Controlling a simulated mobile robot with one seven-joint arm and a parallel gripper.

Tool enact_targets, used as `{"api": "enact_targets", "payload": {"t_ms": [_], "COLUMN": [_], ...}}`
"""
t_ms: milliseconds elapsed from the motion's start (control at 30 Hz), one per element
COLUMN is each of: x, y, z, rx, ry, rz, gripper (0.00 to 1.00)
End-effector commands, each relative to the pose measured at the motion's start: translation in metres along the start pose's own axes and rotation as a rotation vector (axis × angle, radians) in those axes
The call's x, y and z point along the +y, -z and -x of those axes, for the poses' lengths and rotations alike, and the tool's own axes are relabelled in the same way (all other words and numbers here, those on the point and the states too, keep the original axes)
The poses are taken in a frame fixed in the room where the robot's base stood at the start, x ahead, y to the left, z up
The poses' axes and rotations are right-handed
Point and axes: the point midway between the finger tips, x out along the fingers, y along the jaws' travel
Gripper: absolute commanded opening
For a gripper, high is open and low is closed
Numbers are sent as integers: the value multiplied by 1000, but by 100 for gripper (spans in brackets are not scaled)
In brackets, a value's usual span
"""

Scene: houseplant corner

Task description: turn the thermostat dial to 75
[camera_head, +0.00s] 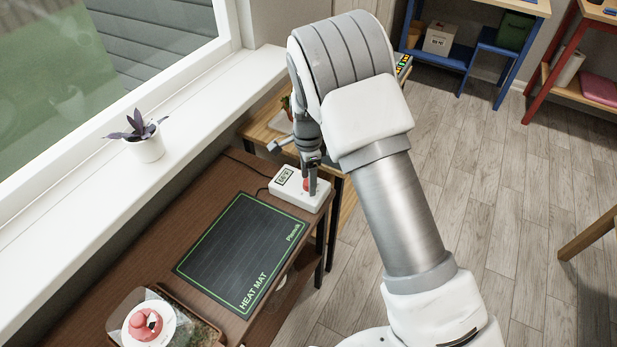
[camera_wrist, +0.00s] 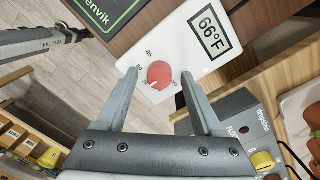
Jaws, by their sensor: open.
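The white thermostat box (camera_head: 298,189) stands at the far right corner of the dark wooden table, beside the heat mat. Its display (camera_wrist: 207,32) reads 66°F in the wrist view. The red dial (camera_wrist: 159,75) has a white pointer mark and printed numbers around it, partly too small to read. My gripper (camera_wrist: 160,78) is open, with one finger on each side of the dial. I cannot tell whether the fingers touch it. In the head view the dial (camera_head: 307,184) is partly hidden by my gripper (camera_head: 311,186), which points down over the box.
The black heat mat (camera_head: 235,255) lies flat on the table (camera_head: 205,217). A clear container (camera_head: 155,318) with a pink and white object is at the near end. A potted plant (camera_head: 144,145) stands on the windowsill. A grey device (camera_wrist: 235,112) sits near the gripper in the wrist view.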

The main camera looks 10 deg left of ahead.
Motion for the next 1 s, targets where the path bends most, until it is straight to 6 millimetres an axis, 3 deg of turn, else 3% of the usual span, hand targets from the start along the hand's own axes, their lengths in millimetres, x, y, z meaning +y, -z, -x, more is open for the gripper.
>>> {"api": "enact_targets", "payload": {"t_ms": [133,267,700,1000], "x": [0,-1,0,0], "y": [0,0,0,0], "z": [4,22,127,170], "rx": [0,0,0,0], "ry": [0,3,3,2], "rz": [0,0,1,0], "gripper": [69,69,69,69]}}
